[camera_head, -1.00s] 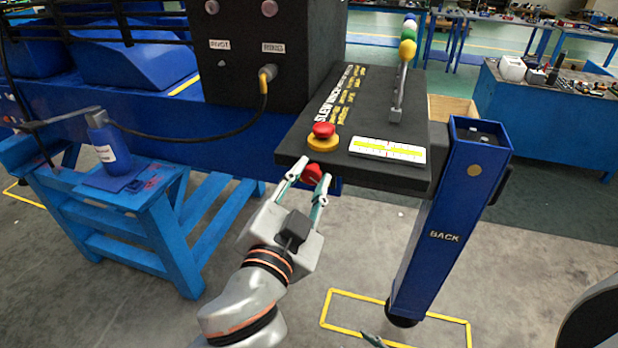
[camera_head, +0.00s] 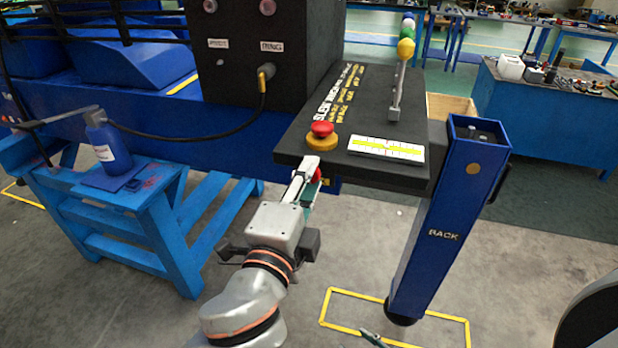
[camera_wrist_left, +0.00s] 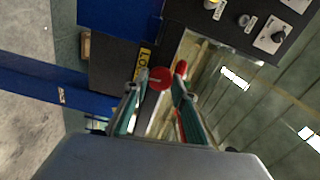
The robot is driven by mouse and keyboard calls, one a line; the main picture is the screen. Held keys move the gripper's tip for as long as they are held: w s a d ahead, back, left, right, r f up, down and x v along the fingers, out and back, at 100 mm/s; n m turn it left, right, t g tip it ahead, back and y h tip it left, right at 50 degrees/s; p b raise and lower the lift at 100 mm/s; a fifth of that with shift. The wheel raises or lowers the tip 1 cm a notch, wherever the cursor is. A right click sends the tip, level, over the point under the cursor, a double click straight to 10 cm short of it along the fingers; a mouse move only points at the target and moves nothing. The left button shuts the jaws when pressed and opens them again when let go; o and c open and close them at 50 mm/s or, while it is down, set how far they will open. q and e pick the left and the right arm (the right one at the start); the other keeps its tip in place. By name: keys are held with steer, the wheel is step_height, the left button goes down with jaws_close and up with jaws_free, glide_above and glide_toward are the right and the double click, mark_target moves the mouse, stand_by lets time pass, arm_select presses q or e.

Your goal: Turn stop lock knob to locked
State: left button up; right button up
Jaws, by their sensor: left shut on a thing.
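The stop lock knob is the small red knob (camera_head: 317,175) on the front edge of the dark control panel (camera_head: 381,173). My left gripper (camera_head: 309,172) is shut on it, rolled so that one finger mostly covers the other in the head view. In the left wrist view the round red knob (camera_wrist_left: 159,78) sits between the two fingertips, and a yellow label (camera_wrist_left: 145,62) is beside it, only partly readable. I cannot tell the knob's setting. Of my right gripper, only what looks like a fingertip (camera_head: 372,339) shows at the bottom edge.
A red mushroom button on a yellow base (camera_head: 321,137) stands on the panel just above the knob. A lever with coloured balls (camera_head: 397,85) and a level gauge (camera_head: 386,149) are further right. A blue leg (camera_head: 440,230) stands right; a blue bench with a bottle (camera_head: 108,146) is left.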

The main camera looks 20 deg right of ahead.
arm_select(q)
steer(key=shift+m, duration=0.5)
steer(key=o, duration=1.1)
steer(key=v, duration=1.2)
